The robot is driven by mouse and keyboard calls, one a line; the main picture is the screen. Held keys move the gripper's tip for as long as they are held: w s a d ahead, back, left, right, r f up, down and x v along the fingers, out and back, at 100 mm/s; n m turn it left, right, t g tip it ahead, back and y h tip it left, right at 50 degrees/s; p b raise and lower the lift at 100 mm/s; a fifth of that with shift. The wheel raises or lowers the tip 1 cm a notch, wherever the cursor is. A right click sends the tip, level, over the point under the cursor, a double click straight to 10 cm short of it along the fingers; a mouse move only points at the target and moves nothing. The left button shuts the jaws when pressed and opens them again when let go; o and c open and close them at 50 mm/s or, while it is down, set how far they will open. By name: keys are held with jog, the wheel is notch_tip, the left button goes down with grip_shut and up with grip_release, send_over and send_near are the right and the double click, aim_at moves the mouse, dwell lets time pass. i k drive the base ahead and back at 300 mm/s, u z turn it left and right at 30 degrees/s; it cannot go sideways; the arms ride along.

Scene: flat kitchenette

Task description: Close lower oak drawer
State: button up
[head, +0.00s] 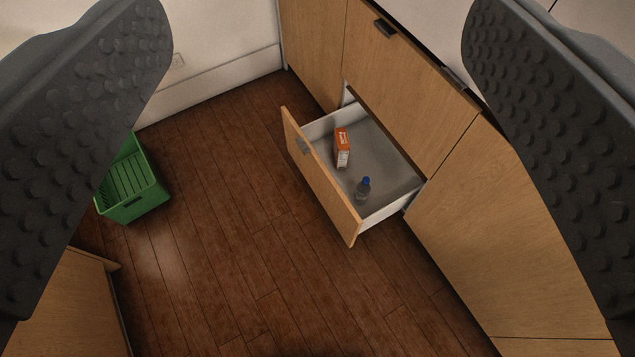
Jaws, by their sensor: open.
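The lower oak drawer (322,183) is pulled well out of the oak cabinet in the head view. Its front has a small dark handle (302,146). Inside its pale tray lie an orange and white box (342,147) and a small bottle with a blue cap (363,188). My gripper (317,45) is open. Its two dark, studded fingers fill the left and right sides of the picture, with the drawer visible between them, farther off and untouched.
A closed oak front (410,85) sits above the drawer. A green crate (133,185) stands on the wooden floor at left. An oak piece (65,305) is at the lower left. The floor (230,240) before the drawer is clear.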

aim_at(394, 185)
jog(key=k, duration=1.3)
jog(key=z, duration=0.4)
jog(key=i, duration=2.25)
jog(key=u, duration=0.8)
